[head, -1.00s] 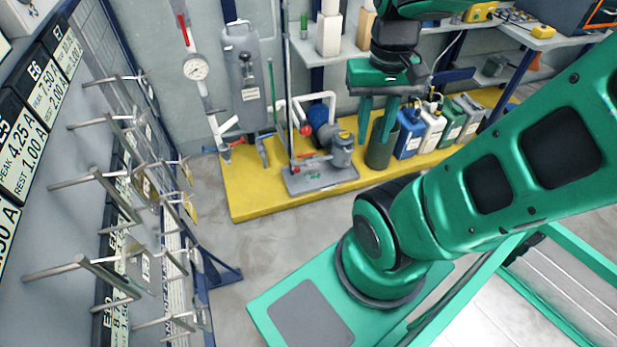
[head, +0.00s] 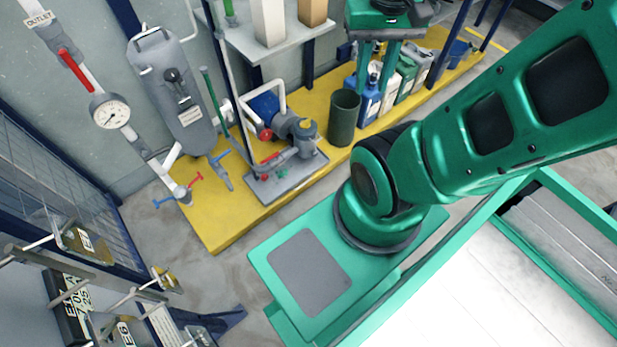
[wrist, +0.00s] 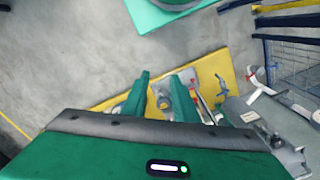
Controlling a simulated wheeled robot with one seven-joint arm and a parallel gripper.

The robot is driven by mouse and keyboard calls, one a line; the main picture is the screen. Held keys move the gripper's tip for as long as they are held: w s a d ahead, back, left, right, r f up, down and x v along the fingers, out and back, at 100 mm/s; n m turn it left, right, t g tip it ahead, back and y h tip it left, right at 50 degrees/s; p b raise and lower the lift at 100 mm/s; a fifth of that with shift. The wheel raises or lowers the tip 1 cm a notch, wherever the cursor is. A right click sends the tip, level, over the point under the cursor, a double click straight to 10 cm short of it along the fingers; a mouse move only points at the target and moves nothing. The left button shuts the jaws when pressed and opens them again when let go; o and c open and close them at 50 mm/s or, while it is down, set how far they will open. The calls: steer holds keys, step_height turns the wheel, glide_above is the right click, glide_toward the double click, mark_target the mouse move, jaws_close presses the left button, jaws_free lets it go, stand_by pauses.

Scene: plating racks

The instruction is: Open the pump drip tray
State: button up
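The pump (head: 283,120), with a blue motor and a grey body, stands on a flat grey tray-like base (head: 290,178) on the yellow platform in the head view. Small red and green parts sit by the base; I cannot tell whether a drip tray there is open or closed. My gripper (head: 375,65) is up and to the right of the pump in the head view, above the dark green bin. In the wrist view its two green fingers (wrist: 163,82) are apart with nothing held between them. Part of the pump (wrist: 163,102) shows beyond the gap, partly hidden by my gripper.
A dark green bin (head: 343,118) and several jugs (head: 369,98) stand right of the pump. A grey tank (head: 172,95), gauge (head: 110,112) and pipes are at left. A shelf (head: 268,40) overhangs behind. Bare floor lies before the yellow platform (head: 222,222).

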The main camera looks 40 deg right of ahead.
steer(key=shift+a, duration=0.1)
steer(key=w+d+f+m, duration=0.1)
steer(key=w+d+f, duration=0.2)
steer(key=w, duration=0.3)
steer(key=w+d+f+m+h, duration=0.1)
steer(key=w+d+f, duration=0.15)
steer(key=w, duration=0.35)
steer(key=w+d+f+m, duration=0.1)
steer(key=w+d+f, duration=0.1)
steer(key=w+f, duration=0.3)
steer(key=w+d+f+m, duration=0.1)
steer(key=w+d+f, duration=0.2)
steer(key=w+f, duration=0.6)
steer(key=m+t, duration=0.2)
steer(key=m, duration=0.5)
glide_toward(306, 182)
steer(key=shift+y, duration=0.4)
steer(key=f, duration=0.4)
steer(key=w+f, duration=0.1)
steer(key=f, duration=0.2)
steer(key=shift+d+f, duration=0.15)
steer(key=shift+d, duration=0.2)
